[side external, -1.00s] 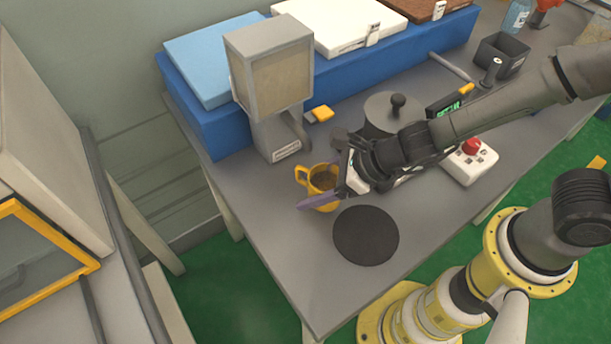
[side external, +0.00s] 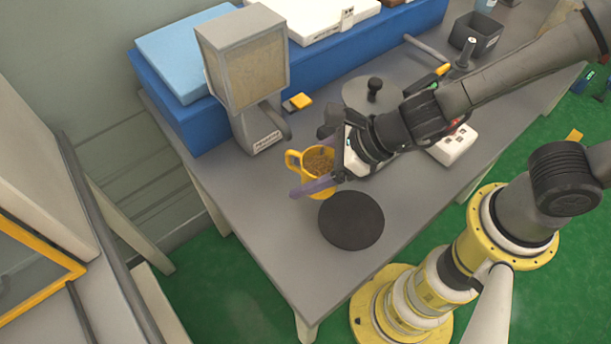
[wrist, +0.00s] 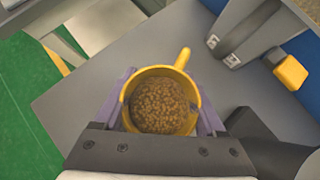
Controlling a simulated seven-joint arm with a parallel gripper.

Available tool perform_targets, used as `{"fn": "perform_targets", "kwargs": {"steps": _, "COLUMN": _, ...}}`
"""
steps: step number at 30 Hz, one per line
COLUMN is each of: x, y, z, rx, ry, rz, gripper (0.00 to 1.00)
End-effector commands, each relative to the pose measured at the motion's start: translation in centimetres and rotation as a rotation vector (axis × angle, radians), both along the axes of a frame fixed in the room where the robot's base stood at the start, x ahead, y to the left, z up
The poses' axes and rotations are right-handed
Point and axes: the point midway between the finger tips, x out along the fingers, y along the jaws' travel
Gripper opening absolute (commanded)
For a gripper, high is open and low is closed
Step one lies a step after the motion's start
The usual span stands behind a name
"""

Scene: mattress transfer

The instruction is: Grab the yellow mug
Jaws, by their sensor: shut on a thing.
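The yellow mug (side external: 319,160) is near the left end of the grey table in the side view, upright, with its handle toward the upper left. It holds brown grainy contents. In the wrist view the mug (wrist: 163,101) sits between the two purple fingers, its handle pointing up and to the right. My gripper (side external: 318,184) is shut on the mug, with one finger on each side of its body. I cannot tell whether the mug's base touches the table.
A black round disc (side external: 351,221) lies just in front of the mug. A grey dispenser (side external: 246,72) stands behind it, with a yellow block (side external: 298,103) beside it. A grey round lid with a black knob (side external: 374,88) and a white button box (side external: 454,146) are to the right.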

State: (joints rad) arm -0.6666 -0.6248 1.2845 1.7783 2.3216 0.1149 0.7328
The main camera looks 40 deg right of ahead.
Motion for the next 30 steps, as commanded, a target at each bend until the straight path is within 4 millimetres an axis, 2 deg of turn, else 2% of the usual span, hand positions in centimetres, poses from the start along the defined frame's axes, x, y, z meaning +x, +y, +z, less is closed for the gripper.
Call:
{"fn": "perform_targets", "kwargs": {"steps": 15, "x": 0.0, "y": 0.0, "z": 3.6, "rx": 0.000, "ry": -0.001, "rz": 0.001, "gripper": 0.03}}
{"fn": "perform_targets", "kwargs": {"steps": 30, "x": 0.0, "y": 0.0, "z": 6.3, "rx": -0.001, "ry": -0.001, "rz": 0.001, "gripper": 0.03}}
